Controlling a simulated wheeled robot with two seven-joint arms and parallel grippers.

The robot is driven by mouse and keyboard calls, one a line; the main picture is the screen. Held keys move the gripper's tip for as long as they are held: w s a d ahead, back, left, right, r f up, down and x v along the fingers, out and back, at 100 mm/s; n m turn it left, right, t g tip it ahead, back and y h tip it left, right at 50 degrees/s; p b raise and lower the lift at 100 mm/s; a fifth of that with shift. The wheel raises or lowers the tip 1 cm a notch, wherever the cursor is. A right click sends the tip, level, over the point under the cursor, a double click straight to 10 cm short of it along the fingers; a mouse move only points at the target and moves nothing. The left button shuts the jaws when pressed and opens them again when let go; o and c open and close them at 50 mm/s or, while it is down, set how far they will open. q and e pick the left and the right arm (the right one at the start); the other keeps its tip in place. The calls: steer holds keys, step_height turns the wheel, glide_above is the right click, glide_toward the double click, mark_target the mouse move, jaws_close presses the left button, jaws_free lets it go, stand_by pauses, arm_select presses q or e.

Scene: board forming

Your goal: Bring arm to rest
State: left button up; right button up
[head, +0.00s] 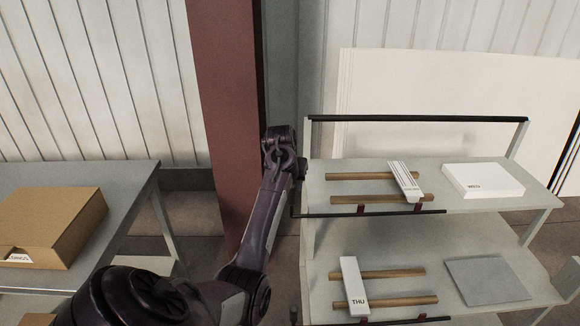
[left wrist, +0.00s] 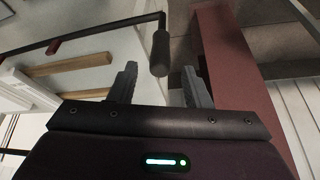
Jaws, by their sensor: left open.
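My left arm reaches up from the bottom of the head view, and its left gripper (head: 297,168) is at the left edge of the shelf rack (head: 440,238). In the left wrist view the left gripper (left wrist: 158,90) is open, its two fingers apart with nothing between the pads. The black grip end of a rack rail (left wrist: 160,52) shows just beyond the fingertips; I cannot tell whether it touches. My right gripper is not in view.
The upper shelf holds wooden bars (head: 345,177), a white striped piece (head: 404,180) and a white box (head: 483,181). The lower shelf holds a white "THU" piece (head: 354,284) and a grey plate (head: 486,280). A cardboard box (head: 55,228) lies on the left table. A red column (head: 226,110) stands behind.

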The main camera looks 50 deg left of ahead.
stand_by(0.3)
arm_select(q)
steer(key=s+d+f+m, duration=0.2)
steer(key=s+d+f, duration=0.1)
steer(key=d, duration=0.4)
steer(key=s+d+f+m, duration=0.2)
steer(key=s+d+f, duration=0.1)
steer(key=d, duration=0.3)
steer(key=s+d+f+m, duration=0.1)
steer(key=s+d+f, duration=0.25)
steer(key=d, duration=0.35)
steer(key=s+d+r+m+h, duration=0.2)
steer(key=s+d+m, duration=0.1)
steer(key=s+d, duration=1.3)
step_height(320, 180, down, 34)
steer(key=d+g+b, duration=0.1)
steer(key=g+b, duration=0.1)
steer(key=b, duration=0.1)
steer(key=s+a+f+b, duration=0.1)
steer(key=s+a+f, duration=0.2)
steer(key=s+f, duration=1.5)
steer(key=shift+s+a+m+g, duration=0.15)
steer(key=shift+s+m+g, duration=0.25)
steer(key=shift+s, duration=0.45)
